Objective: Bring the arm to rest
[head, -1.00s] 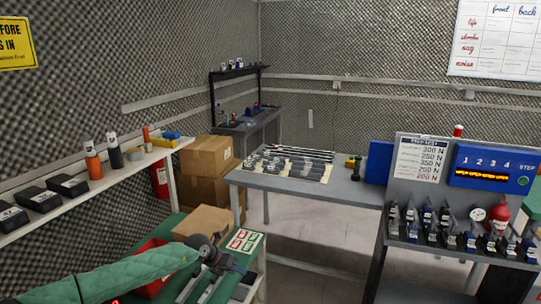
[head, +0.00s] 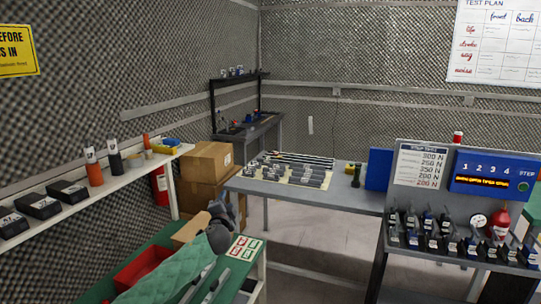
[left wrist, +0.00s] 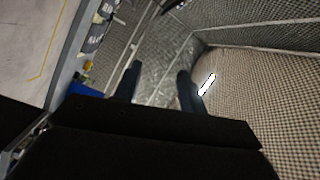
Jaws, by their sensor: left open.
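My left arm, in a green quilted sleeve, comes in from the lower left of the head view and slants up to the right. My left gripper (head: 222,212) is raised in front of the green-topped bench (head: 150,243) and the cardboard boxes. In the left wrist view its two dark fingers (left wrist: 160,82) stand apart with nothing between them, so it is open and empty. Beyond them are floor and textured foam wall. My right gripper is not in view.
A white shelf (head: 85,205) with bottles and black boxes runs along the left wall. Cardboard boxes (head: 207,161) stand behind the arm. A grey table (head: 300,197) holds dark parts on a mat. A stand (head: 420,262) with several small parts is at right. Floor between is clear.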

